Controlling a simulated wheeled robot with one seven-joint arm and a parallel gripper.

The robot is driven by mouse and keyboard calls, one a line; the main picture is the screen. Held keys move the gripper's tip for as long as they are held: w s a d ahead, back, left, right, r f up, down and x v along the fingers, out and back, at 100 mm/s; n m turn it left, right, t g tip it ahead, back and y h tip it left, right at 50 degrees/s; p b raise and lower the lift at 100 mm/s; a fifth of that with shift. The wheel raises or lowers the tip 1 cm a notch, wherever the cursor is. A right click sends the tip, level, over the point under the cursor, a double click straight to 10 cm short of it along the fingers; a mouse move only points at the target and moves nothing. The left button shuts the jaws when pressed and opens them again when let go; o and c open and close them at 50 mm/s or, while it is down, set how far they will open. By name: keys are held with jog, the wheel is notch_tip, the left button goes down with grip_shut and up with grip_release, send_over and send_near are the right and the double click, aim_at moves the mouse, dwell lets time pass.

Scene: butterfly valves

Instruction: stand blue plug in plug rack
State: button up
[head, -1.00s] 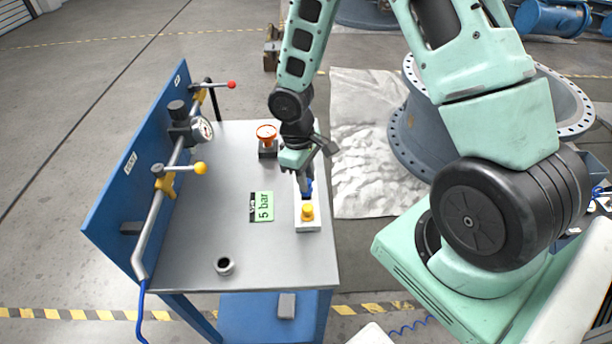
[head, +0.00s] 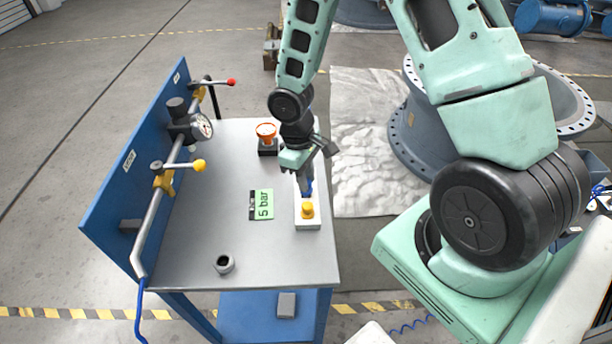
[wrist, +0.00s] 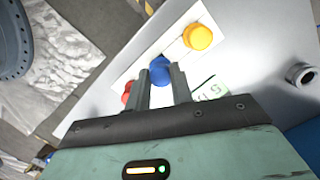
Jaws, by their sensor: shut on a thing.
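The blue plug (wrist: 159,71) shows between my gripper's fingertips in the wrist view, over the middle of the white plug rack (wrist: 125,84). In the head view the blue plug (head: 308,187) is mostly hidden by my gripper (head: 305,186). My gripper (wrist: 163,80) is shut on the blue plug. A yellow plug (wrist: 198,37) stands at one end of the rack, and a red plug (wrist: 127,92) shows at the other end. In the head view the rack (head: 308,224) lies near the table's right edge. I cannot tell whether the blue plug is fully seated.
A green "5 bar" card (head: 264,204) lies left of the rack. An orange-topped item (head: 266,131) stands behind, and a small dark cup (head: 224,264) stands at the front. A pipe with valve handles and a gauge (head: 202,127) runs along the blue panel.

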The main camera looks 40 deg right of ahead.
jog(key=shift+f+b, duration=0.4)
jog(key=shift+f, duration=0.15)
dwell(1.0)
jog(key=o, duration=1.5)
jog(key=shift+r, duration=0.15)
jog(key=shift+r+p, duration=3.35)
jog(key=shift+r, duration=0.3)
